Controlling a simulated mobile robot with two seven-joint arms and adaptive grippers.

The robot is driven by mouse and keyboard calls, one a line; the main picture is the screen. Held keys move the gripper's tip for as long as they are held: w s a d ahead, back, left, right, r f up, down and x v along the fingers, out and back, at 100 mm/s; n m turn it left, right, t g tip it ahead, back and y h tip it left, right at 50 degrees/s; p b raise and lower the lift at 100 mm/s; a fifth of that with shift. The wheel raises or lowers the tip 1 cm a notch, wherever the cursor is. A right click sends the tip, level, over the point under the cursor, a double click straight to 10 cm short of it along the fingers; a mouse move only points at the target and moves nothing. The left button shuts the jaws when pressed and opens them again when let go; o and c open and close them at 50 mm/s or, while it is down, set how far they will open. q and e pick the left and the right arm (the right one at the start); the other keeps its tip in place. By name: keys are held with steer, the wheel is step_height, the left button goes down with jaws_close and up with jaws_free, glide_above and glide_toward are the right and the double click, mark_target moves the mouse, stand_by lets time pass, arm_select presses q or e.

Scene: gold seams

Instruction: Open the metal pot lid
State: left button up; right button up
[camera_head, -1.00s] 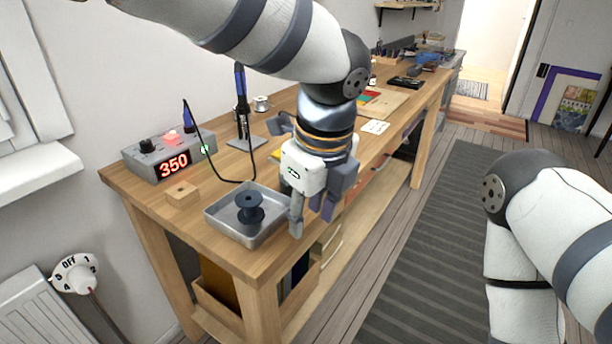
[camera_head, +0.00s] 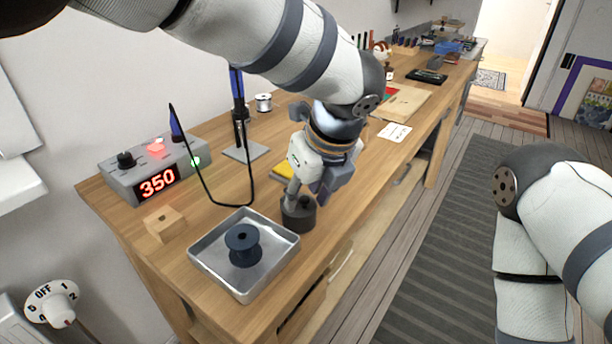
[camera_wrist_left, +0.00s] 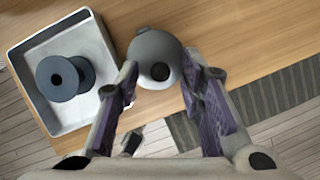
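The metal pot (camera_head: 298,216) is a small dark grey round pot on the wooden bench, just right of a metal tray. In the left wrist view the pot (camera_wrist_left: 150,47) shows from above, with a round knob (camera_wrist_left: 160,71) on its lid. The lid looks seated on the pot. My left gripper (camera_head: 308,190) is over the pot, pointing down. In the left wrist view its fingers (camera_wrist_left: 160,85) are spread apart, one on each side of the knob, with nothing gripped. Contact with the lid cannot be told. My right gripper is out of view.
The square metal tray (camera_head: 206,263) holds a dark spool (camera_head: 243,245). A wooden block (camera_head: 165,223), a soldering station (camera_head: 158,170) with a looping cable, and an iron stand (camera_head: 245,152) are to the left. The bench's front edge lies close to the pot.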

arm_select(q)
steer(key=shift+w+f, duration=0.1)
steer(key=shift+f, duration=0.05)
jaws_close()
